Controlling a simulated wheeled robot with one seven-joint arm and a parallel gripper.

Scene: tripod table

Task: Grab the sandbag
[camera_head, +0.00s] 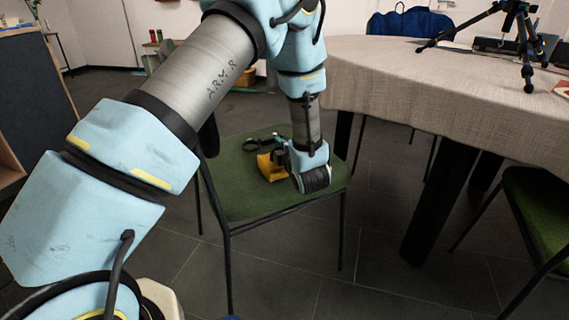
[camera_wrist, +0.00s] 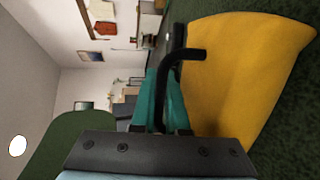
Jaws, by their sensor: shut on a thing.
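The yellow sandbag (camera_head: 266,169) rests on the green seat of a chair, with black parts at its top. In the wrist view the sandbag (camera_wrist: 240,75) fills the right side, with a black strap or handle beside my teal fingers. My gripper (camera_head: 279,141) is low over the seat, right at the sandbag, and my wrist hides part of it. In the wrist view my gripper (camera_wrist: 164,72) has its fingers close together, shut at the black handle. The exact contact is partly hidden.
The green chair (camera_head: 240,195) stands on dark floor tiles. A table with a beige cloth (camera_head: 390,85) is close on the right, with a black tripod (camera_head: 522,40) on it. Another green chair (camera_head: 545,205) is at the far right. A wooden cabinet (camera_head: 35,95) stands at left.

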